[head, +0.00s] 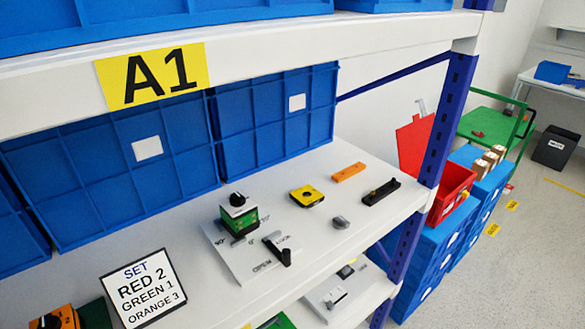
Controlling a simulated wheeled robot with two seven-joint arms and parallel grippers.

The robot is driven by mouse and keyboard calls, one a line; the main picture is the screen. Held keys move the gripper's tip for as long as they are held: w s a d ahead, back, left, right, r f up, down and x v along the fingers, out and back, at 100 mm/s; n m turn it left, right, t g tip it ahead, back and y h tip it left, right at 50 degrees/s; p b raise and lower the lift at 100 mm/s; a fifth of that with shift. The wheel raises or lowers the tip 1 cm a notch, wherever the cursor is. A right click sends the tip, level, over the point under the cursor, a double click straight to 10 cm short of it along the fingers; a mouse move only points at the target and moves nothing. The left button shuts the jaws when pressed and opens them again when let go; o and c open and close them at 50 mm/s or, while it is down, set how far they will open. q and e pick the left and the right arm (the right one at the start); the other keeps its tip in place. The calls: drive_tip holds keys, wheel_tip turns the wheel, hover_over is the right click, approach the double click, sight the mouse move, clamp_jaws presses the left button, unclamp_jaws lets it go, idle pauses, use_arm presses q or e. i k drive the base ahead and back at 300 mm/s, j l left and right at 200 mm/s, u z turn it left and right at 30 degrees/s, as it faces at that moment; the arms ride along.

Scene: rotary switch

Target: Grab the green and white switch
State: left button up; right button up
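The green and white switch (239,214) stands upright on the shelf, a little left of a yellow switch. It has a green body, a white top plate and a black knob on top. It sits at the back of a grey-white panel (225,252) printed with angle marks and lettering. Neither of my grippers shows in the head view.
A black lever (283,253) is in front of the switch on the panel. A yellow switch (307,196), an orange bar (349,172), a black part (382,192) and a grey knob (340,222) lie to the right. A sign (142,288) stands front left. Blue bins (110,160) stand behind.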

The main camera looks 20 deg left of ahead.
sight(239, 222)
drive_tip(key=u, duration=0.7)
